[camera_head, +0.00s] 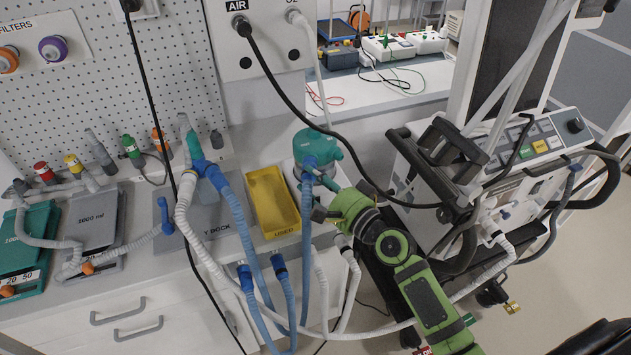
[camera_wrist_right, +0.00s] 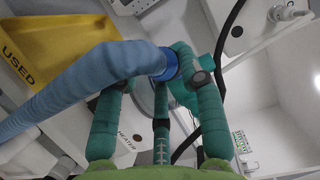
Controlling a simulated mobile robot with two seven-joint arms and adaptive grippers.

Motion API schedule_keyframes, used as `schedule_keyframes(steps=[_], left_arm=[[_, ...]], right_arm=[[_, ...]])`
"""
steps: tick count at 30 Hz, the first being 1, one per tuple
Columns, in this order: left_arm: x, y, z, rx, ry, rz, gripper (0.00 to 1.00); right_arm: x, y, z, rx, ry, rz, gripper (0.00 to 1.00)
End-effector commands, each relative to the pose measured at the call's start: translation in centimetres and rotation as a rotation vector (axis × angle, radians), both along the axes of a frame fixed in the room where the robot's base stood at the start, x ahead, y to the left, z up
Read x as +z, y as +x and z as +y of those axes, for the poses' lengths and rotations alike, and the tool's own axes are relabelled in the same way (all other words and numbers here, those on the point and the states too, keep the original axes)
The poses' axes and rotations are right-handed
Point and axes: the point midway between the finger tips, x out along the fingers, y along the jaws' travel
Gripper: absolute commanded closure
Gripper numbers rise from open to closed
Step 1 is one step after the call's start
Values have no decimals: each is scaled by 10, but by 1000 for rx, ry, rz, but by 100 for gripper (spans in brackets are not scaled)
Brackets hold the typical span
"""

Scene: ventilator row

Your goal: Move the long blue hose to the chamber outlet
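The long blue hose (camera_head: 306,210) rises to the teal humidifier chamber (camera_head: 318,145) in the head view. Its blue cuff (camera_wrist_right: 170,64) is beside teal parts in the right wrist view; whether it is seated on the outlet I cannot tell. My green right gripper (camera_head: 328,188) is at the hose's upper end, next to the chamber. In the wrist view its jointed teal fingers (camera_wrist_right: 158,95) bend inward around the hose end, shut on it; the fingertips are partly hidden behind the hose. The hose's other run reaches the blue Y-piece (camera_head: 205,168). My left gripper is not in view.
A yellow USED tray (camera_head: 252,224) lies left of the hose. Two blue hose ends with dark cuffs (camera_head: 278,264) hang at the counter's front. The ventilator (camera_head: 530,150) stands close on the right. A black AIR hose (camera_head: 300,110) crosses above my arm.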

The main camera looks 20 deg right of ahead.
Motion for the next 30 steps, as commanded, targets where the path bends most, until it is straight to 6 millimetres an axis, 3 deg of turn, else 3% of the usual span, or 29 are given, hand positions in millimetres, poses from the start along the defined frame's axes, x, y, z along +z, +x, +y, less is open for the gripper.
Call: schedule_keyframes(steps=[2,14,17,27,30], left_arm=[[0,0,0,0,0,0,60],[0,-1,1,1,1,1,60],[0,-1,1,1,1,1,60],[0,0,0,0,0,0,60],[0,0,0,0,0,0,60]], right_arm=[[0,0,0,1,0,-1,34],[-1,-4,-2,-1,-1,1,34],[-1,-16,-7,-1,-2,2,34],[-1,-85,-35,3,-5,6,34],[0,-95,-39,4,-1,1,34]])
